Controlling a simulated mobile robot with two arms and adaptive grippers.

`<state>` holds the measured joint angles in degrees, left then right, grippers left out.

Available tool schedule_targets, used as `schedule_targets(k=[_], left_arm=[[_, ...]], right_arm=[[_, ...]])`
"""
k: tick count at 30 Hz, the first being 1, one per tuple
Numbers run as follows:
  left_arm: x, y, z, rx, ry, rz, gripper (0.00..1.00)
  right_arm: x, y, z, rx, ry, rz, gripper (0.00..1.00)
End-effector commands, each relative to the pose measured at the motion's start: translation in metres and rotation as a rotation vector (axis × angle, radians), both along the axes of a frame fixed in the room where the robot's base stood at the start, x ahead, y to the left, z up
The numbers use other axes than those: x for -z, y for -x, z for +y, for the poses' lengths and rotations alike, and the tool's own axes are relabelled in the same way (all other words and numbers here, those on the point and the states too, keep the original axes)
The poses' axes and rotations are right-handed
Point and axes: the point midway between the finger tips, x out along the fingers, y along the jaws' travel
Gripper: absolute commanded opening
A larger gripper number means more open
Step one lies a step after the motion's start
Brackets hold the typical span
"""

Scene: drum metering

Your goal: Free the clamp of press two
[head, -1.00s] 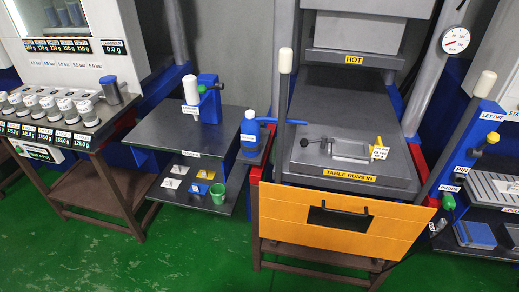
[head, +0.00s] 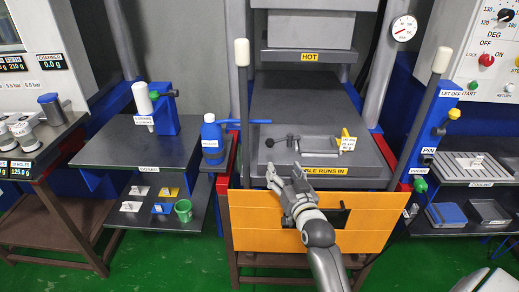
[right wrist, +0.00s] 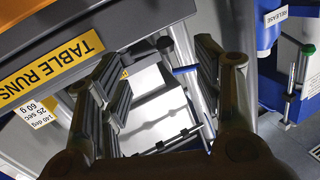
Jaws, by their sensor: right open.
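The press under the HOT sign has a grey table (head: 315,97) with a flat metal mould (head: 318,150) on it. A small clamp with a rod and dark knob (head: 269,142) sits at the mould's left side. In the right wrist view the mould (right wrist: 150,82) and a thin clamp rod (right wrist: 180,138) show between and below the fingers. My right gripper (head: 285,174) is open and empty, in front of the table's front edge, below and apart from the clamp in the head view; it also fills the right wrist view (right wrist: 160,80). My left gripper is out of view.
A blue bottle (head: 212,140) is left of the press. Upright levers flank it, left (head: 243,110) and right (head: 425,115). An orange front panel (head: 265,226) hangs below the table.

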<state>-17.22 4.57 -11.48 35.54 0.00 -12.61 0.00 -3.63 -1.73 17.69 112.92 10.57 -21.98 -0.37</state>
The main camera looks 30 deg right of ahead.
Motion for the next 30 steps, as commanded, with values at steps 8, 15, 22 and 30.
schedule_targets(k=[8,15,22,30], left_arm=[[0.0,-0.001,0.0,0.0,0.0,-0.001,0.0],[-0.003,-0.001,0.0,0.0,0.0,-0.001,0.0],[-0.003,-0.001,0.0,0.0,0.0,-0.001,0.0],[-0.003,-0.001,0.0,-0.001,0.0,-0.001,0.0]], right_arm=[[-0.014,-0.018,-0.013,0.023,-0.004,-0.052,0.6],[-0.015,-0.057,-0.024,0.022,-0.004,-0.051,0.6],[-0.014,-0.089,-0.032,0.022,-0.003,-0.05,0.6],[-0.013,-0.105,-0.036,0.023,-0.003,-0.05,0.6]])
